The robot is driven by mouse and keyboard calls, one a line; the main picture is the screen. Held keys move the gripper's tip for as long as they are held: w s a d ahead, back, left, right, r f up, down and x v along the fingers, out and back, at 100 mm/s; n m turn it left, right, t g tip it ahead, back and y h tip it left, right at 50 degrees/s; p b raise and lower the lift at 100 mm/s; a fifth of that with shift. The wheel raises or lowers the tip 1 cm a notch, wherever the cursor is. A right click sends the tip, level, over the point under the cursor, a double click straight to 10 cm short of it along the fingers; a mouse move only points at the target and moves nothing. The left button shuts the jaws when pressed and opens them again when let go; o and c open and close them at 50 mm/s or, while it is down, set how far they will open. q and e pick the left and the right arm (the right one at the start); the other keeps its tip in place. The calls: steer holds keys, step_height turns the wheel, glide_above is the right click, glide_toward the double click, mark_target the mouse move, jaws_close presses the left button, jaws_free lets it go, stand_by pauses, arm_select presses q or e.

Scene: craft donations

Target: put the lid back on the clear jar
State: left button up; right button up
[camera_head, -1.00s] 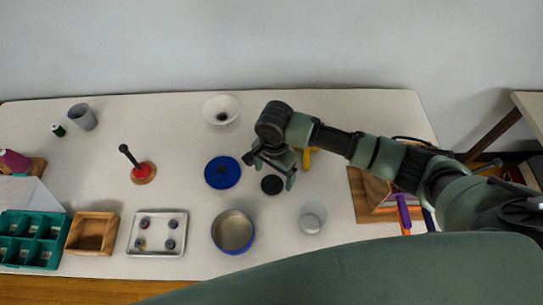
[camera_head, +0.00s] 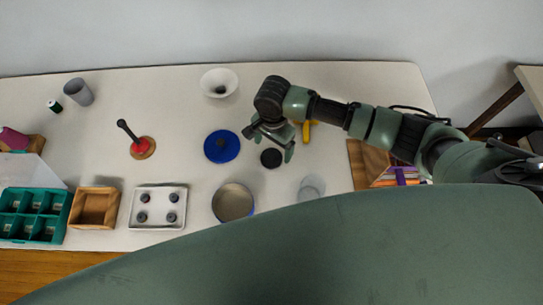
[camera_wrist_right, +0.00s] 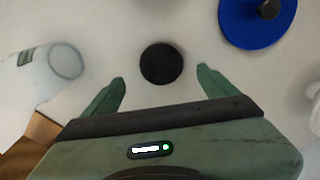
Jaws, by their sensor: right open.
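The clear jar (camera_head: 311,186) stands open near the front of the table, its lower part cut off by a green part of my body. It also shows at the left of the right wrist view (camera_wrist_right: 50,72). A small round black lid (camera_head: 271,159) lies flat on the table, left of and behind the jar. My right gripper (camera_head: 268,144) is open and empty above the table, close to the black lid. In the right wrist view the lid (camera_wrist_right: 161,63) shows between the spread fingertips (camera_wrist_right: 160,76). My left gripper is not in view.
A blue lid with a dark knob (camera_head: 222,146) lies left of the gripper, with a blue-rimmed pot (camera_head: 252,207) in front of it.

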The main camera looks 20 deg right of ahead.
mark_target(271, 158)
steer(key=shift+a+f+p, duration=0.2)
steer(key=shift+f+p, duration=0.3)
steer(key=shift+f, duration=2.15)
steer(key=c, duration=1.4)
steer(key=shift+r, duration=0.15)
step_height(271, 158, up, 20)
steer(key=shift+f+b, duration=0.1)
steer(key=shift+b, duration=0.45)
